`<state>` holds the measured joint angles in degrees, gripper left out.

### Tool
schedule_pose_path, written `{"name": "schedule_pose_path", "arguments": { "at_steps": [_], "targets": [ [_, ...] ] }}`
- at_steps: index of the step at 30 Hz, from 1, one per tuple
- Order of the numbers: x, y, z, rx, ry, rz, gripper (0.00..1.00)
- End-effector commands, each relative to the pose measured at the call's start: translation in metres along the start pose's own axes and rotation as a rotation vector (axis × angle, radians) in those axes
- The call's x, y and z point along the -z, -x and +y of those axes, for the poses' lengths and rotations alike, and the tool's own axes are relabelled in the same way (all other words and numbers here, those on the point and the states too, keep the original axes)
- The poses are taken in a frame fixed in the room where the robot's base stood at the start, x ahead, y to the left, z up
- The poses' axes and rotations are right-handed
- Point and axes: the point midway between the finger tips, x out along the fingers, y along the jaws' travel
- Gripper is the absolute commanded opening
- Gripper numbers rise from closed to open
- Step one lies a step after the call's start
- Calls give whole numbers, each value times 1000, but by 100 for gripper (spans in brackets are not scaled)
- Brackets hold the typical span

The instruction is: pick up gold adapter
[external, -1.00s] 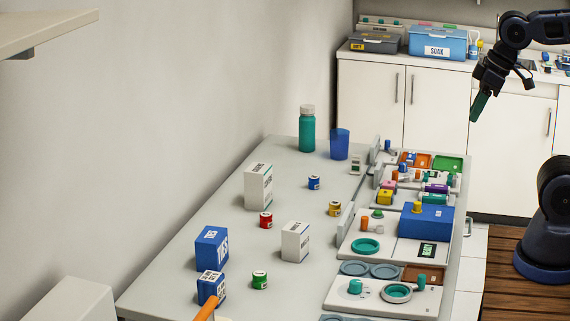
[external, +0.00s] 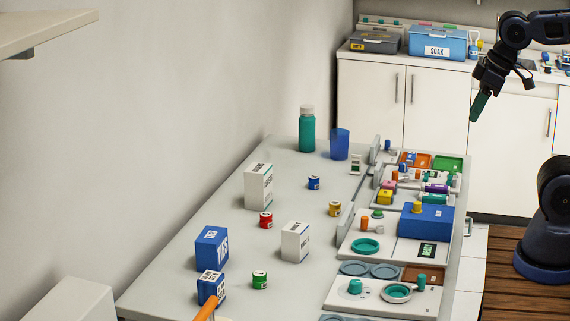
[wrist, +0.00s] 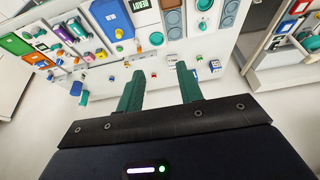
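A small gold adapter (external: 417,207) appears to stand upright on the blue box (external: 433,222) at the right side of the long bench. A gold piece on the blue box also shows in the wrist view (wrist: 119,33). My gripper (external: 480,107) is high in the air to the right of and beyond the bench, far from the gold piece. In the wrist view my gripper (wrist: 159,68) has its two green fingers spread apart with nothing between them.
White boxes, blue boxes, a teal bottle (external: 307,132) and a blue cup (external: 340,145) stand on the bench (external: 200,200). Teal parts and a ring (external: 366,246) crowd the right side.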

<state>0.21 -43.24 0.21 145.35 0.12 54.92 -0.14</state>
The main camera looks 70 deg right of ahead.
Motion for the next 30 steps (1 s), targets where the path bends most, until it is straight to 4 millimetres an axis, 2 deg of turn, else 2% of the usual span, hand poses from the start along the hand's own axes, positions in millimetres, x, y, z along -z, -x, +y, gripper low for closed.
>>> {"name": "schedule_pose_path", "arguments": {
  "at_steps": [13,14,16,17,26,30],
  "targets": [
    [0,0,0,0,0,0,36],
    [0,0,0,0,0,0,38],
    [0,0,0,0,0,0,52],
    [0,0,0,0,0,0,56],
    [1,0,0,-3,4,-2,56],
    [13,-5,5,-27,39,-22,56]
  ]
}}
